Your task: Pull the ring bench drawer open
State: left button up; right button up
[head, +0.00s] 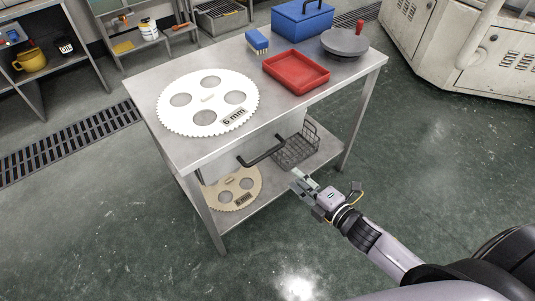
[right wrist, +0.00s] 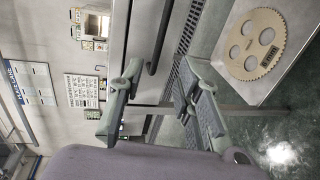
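The ring bench (head: 300,105) is a steel table with a lower shelf. Its drawer front (head: 255,143) lies under the top's front edge and looks flush, with a dark bar handle (head: 262,153). In the right wrist view the handle (right wrist: 160,38) crosses the pale drawer front (right wrist: 138,45), beyond the fingers. My right gripper (head: 299,182) is in front of the bench, to the right of and below the handle in the picture, apart from it. In the right wrist view my right gripper (right wrist: 158,88) has its fingers apart with nothing between them. My left gripper is out of view.
On the top are a white toothed ring (head: 208,103), a red tray (head: 296,72), a blue box (head: 302,20), a brush (head: 257,41) and a grey round plate (head: 345,43). A tan ring (head: 233,188) and wire basket (head: 296,150) are below. The floor in front is clear.

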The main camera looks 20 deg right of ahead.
aim_at(267, 154)
jog(key=x, duration=1.5)
jog(key=shift+w, duration=0.15)
jog(key=shift+c, duration=0.2)
grip_shut()
